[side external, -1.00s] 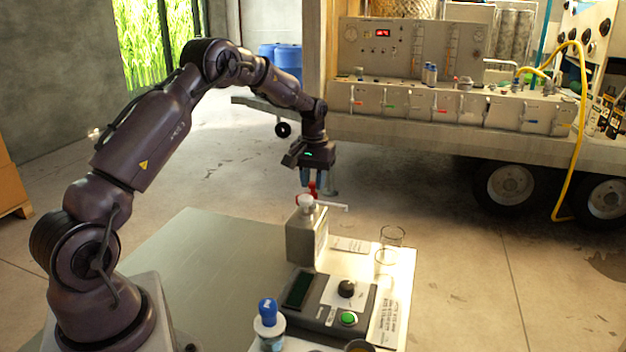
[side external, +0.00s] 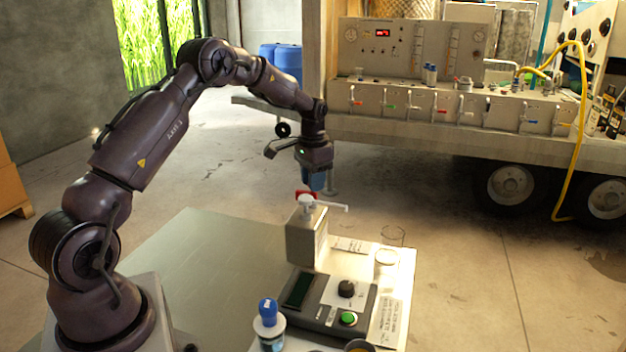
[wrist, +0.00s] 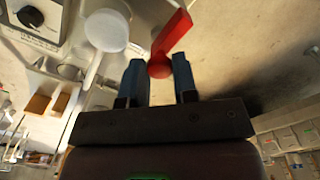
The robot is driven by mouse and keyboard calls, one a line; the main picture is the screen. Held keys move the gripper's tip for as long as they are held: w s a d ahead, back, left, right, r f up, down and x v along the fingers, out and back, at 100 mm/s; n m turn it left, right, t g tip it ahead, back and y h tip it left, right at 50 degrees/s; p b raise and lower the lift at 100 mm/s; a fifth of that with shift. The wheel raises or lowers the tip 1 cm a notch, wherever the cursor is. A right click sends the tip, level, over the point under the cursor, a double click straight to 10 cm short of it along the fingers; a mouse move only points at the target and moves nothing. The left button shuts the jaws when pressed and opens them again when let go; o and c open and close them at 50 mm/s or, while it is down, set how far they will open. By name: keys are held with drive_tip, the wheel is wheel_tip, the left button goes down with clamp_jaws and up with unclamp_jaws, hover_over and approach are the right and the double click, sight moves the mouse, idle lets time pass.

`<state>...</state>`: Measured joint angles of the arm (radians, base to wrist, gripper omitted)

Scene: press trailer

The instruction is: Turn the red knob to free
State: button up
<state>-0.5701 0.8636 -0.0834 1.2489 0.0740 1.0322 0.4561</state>
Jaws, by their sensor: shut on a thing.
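The red knob (wrist: 176,36) has a round hub and a flat lever arm, which points up and to the right in the wrist view. In the side view the red knob (side external: 301,194) shows beside the white cap, partly hidden. My gripper (wrist: 159,70) has its blue fingers on either side of the red hub and is shut on it. In the side view my gripper (side external: 314,182) points down just above and behind the grey box (side external: 306,236). Any markings for the knob's position cannot be read.
A white cap with a side spout (side external: 330,207) sits on the box, close to my fingers. A control unit (side external: 330,303) with a black dial and green button, a clear beaker (side external: 387,262) and a blue-topped bottle (side external: 268,322) stand nearer. The metal bench at left (side external: 190,265) is clear.

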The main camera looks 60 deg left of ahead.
idle(0.4)
drive_tip(key=o, duration=0.9)
wheel_tip(320, 180, up, 13)
drive_tip(key=shift+w, duration=0.1)
idle(0.4)
